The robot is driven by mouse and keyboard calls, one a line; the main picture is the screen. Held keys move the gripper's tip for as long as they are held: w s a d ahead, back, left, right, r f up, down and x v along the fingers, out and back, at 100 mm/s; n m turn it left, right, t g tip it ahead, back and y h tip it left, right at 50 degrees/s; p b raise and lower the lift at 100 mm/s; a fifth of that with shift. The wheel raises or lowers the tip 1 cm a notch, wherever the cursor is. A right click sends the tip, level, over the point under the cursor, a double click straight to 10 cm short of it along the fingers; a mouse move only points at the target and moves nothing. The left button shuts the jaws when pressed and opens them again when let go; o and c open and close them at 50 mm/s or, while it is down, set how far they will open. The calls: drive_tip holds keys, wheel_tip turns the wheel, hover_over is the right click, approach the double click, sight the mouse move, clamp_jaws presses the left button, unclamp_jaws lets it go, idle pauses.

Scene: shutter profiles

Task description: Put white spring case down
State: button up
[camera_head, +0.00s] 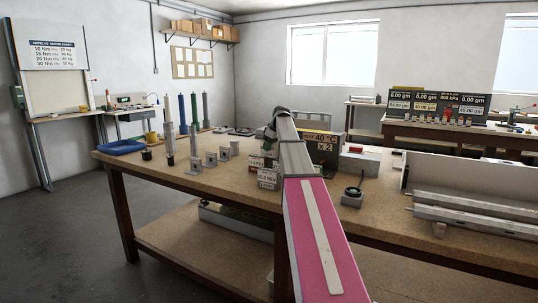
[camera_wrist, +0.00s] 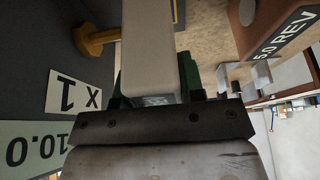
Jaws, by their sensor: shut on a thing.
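My gripper (camera_wrist: 155,88) shows in the wrist view with its green-padded fingers on either side of a pale, box-like piece. I take this piece to be the white spring case (camera_wrist: 150,42). It extends from between the fingers to the top edge of that view. In the head view my pink arm reaches over the workbench (camera_head: 215,178) and hides most of the gripper and the case. I cannot tell whether the case touches any surface.
Several upright coloured tubes (camera_head: 183,112), small metal blocks and a blue tray (camera_head: 122,147) are at the left. Long metal profiles (camera_head: 470,212) lie at the right. Small labelled boxes (camera_head: 268,178) stand close to my arm.

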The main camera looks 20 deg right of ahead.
sight(269, 153)
drive_tip(key=shift+f, duration=1.9)
drive_tip(key=shift+f, duration=0.15)
drive_tip(key=o, duration=0.8)
drive_tip(key=v, duration=1.2)
